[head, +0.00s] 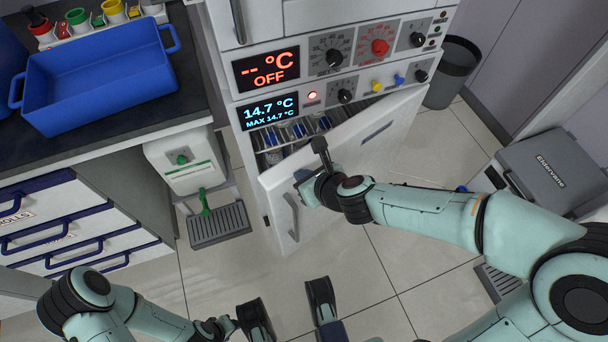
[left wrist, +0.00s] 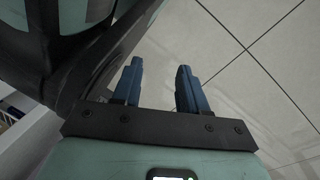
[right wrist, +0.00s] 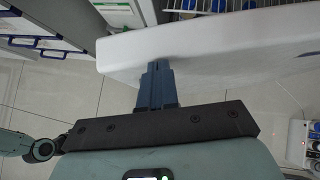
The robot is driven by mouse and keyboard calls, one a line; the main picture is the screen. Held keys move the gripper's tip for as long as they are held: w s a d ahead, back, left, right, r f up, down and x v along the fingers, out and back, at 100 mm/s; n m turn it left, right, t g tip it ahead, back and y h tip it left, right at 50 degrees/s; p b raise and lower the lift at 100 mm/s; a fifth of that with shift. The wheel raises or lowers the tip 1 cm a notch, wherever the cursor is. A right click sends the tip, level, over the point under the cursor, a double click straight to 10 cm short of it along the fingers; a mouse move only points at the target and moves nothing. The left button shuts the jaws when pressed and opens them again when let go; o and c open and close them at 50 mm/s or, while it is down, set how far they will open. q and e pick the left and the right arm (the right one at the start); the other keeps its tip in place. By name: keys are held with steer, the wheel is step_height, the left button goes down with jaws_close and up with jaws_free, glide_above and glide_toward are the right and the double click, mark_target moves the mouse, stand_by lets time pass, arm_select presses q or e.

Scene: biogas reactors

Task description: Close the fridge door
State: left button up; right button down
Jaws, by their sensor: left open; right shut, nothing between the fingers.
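The white fridge door (head: 350,150) stands partly open below the control panel, with shelves and small items (head: 283,132) visible behind it. Its handle (head: 291,217) is on the outer face, near the left end. My right gripper (head: 303,178) is at the door's outer side near the top edge, its fingers shut and empty. In the right wrist view the blue fingers (right wrist: 158,82) overlap the white door (right wrist: 215,50); I cannot tell if they touch it. My left gripper (left wrist: 160,88) is open and empty over the floor, away from the door.
A counter with a blue tray (head: 100,85) and drawers (head: 75,225) is at the left. A white dispenser (head: 182,160) with a drip grate (head: 220,224) stands beside the fridge. A grey case (head: 545,165) and a bin (head: 453,72) are at the right. Tiled floor lies in front.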

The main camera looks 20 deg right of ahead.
arm_select(q)
steer(key=w+r+t+p, duration=0.1)
steer(key=w+r+p, duration=0.1)
steer(key=w+r, duration=0.2)
steer(key=shift+w+d+t, duration=0.35)
steer(key=shift+w+t, duration=0.05)
arm_select(e)
steer(key=w+a+m+h, duration=0.2)
steer(key=w+a, duration=0.1)
steer(key=w, duration=0.7)
steer(key=shift+a+m+t, duration=0.2)
steer(key=shift+m+t, duration=0.1)
arm_select(q)
steer(key=shift+s, duration=0.15)
arm_select(e)
steer(key=shift+s+d, duration=0.1)
steer(key=shift+s, duration=0.05)
